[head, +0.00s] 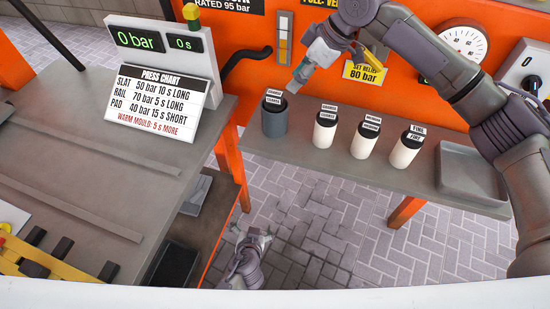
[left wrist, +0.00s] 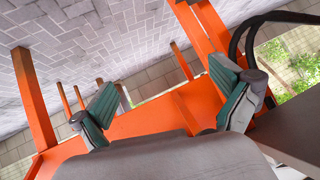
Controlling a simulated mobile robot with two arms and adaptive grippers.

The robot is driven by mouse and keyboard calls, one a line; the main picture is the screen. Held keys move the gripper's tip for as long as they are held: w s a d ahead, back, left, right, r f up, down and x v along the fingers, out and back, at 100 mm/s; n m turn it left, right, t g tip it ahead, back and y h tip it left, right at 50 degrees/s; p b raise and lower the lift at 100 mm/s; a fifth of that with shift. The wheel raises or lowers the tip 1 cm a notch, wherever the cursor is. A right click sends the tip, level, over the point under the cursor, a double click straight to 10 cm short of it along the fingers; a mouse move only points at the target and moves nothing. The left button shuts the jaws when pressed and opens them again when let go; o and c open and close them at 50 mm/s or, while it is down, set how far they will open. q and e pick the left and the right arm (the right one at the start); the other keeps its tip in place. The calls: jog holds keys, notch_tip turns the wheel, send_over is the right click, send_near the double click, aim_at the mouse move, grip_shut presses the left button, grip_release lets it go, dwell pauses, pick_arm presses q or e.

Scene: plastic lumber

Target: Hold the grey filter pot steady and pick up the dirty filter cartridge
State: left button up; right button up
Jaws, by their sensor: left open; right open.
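The grey filter pot (head: 274,122) stands upright on the grey bench at the left of the row, with a small label at its dark top. I cannot make out a separate dirty cartridge; the inside of the pot is hard to see. My right gripper (head: 293,86) is open and empty, just above and slightly right of the pot, apart from it. My left gripper (head: 253,232) is open and empty, low in front of the bench, below the pot in the head view. Its spread fingers also show in the left wrist view (left wrist: 163,88).
White cartridges with dark tops stand right of the pot: one (head: 324,136), a middle one (head: 364,143) and one labelled FINE (head: 404,155). A grey tray (head: 468,174) lies at the bench's right. A press chart (head: 160,95) stands left. Paved floor (head: 330,230) is open in front.

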pick_arm(q)
jog(key=w+d+r+n+t, duration=0.1)
jog(key=w+d+r+t, duration=0.15)
jog(key=r, duration=0.45)
jog(key=w+d+r+t, duration=0.2)
jog(key=w+r, duration=0.1)
jog(key=r, duration=0.4)
jog(key=n+t, duration=0.2)
jog(key=t, duration=0.1)
send_near(275, 118)
notch_tip(275, 118, down, 4)
jog(key=w, duration=1.4)
jog(key=shift+f, duration=0.25)
